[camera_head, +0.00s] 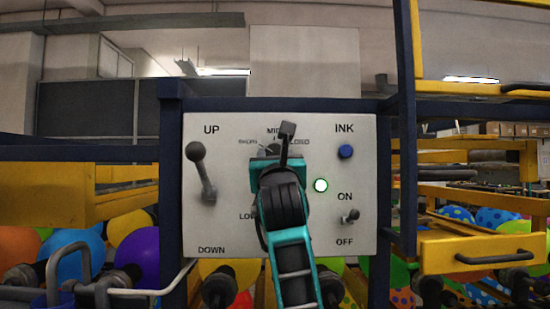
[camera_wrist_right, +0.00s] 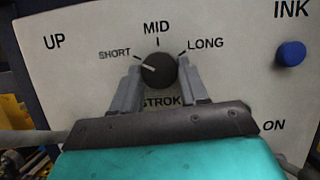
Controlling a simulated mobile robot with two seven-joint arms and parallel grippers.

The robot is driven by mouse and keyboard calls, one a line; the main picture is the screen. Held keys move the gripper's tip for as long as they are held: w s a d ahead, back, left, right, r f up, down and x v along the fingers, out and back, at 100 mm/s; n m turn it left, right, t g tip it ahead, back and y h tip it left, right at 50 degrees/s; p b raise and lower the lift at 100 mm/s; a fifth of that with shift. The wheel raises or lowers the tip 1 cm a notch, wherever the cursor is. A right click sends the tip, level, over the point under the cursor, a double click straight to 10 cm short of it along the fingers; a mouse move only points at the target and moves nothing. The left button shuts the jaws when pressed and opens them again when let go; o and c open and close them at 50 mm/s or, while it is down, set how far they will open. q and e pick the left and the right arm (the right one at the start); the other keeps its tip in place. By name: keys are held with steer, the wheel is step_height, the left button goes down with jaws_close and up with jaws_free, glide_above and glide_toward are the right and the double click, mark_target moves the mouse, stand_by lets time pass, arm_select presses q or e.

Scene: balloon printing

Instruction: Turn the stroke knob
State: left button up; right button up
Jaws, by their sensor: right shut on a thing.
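The stroke knob (camera_wrist_right: 159,71) is black and round, with a white pointer line. In the right wrist view its pointer aims left and slightly up, toward the SHORT mark. The MID mark is above the knob and LONG is at its upper right. My right gripper (camera_wrist_right: 162,82) is shut on the knob, with one grey finger on each side. In the head view my teal right gripper (camera_head: 278,155) covers most of the knob and the STROKE label on the white control panel (camera_head: 225,140). My left gripper is not in view.
A lever (camera_head: 202,172) between UP and DOWN is left of my arm. Yellow drawers (camera_head: 475,252) and balloons (camera_head: 137,258) flank the panel.

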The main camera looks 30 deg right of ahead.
steer(key=c, duration=0.5)
steer(key=shift+o, duration=0.2)
steer(key=shift+a+m, duration=0.1)
steer(key=shift+m, duration=0.3)
steer(key=m+g+h, duration=0.1)
steer(key=m+g, duration=0.1)
steer(key=m, duration=0.3)
steer(key=m+g+h, duration=0.2)
steer(key=m, duration=0.3)
steer(key=m+g+h, duration=0.1)
steer(key=m+g, duration=0.1)
steer(key=m, duration=0.3)
steer(key=shift+w+a+r+h, duration=0.2)
steer(key=shift+a+r+h, duration=0.05)
steer(key=shift+a+h, duration=0.1)
steer(key=m+g, duration=0.1)
steer(key=m, duration=0.3)
steer(key=shift+r+g, duration=0.2)
steer(key=shift+g, duration=0.2)
steer(key=m+g+y+p, duration=0.1)
steer(key=m, duration=0.2)
steer(key=shift+r+m, duration=0.15)
steer(key=shift+m, duration=0.25)
steer(key=m+y+p, duration=0.1)
steer(key=m+y, duration=0.1)
steer(key=m, duration=0.2)
steer(key=shift+r+g, duration=0.1)
steer(key=shift+g, duration=0.2)
steer(key=shift+m, duration=0.3)
